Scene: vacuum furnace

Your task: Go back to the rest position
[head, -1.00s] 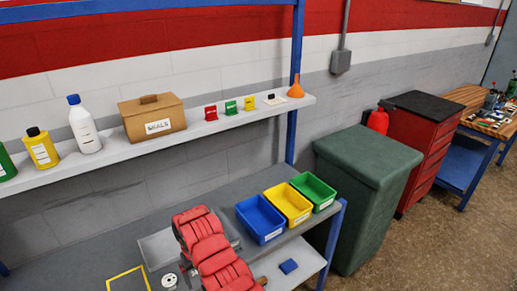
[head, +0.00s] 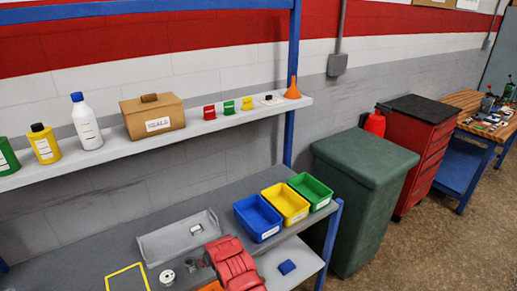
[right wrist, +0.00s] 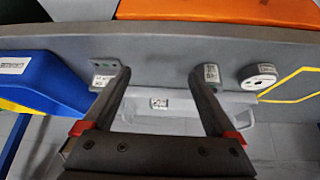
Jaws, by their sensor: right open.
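My right gripper (right wrist: 163,75) is open in the right wrist view, with nothing between its two fingers. Beyond its fingers is a grey tray (right wrist: 240,104) with a small labelled piece (right wrist: 158,103) in it. The tray also shows in the head view, on the grey bench (head: 92,258). A red link of my arm (head: 232,266) shows at the bottom of the head view; its gripper is hidden there. My left gripper is in neither view.
Blue (head: 258,220), yellow (head: 287,204) and green (head: 312,190) bins stand at the bench's right end. A white disc (head: 167,278) lies before the tray. A shelf (head: 105,152) holds bottles and a seals box (head: 153,117).

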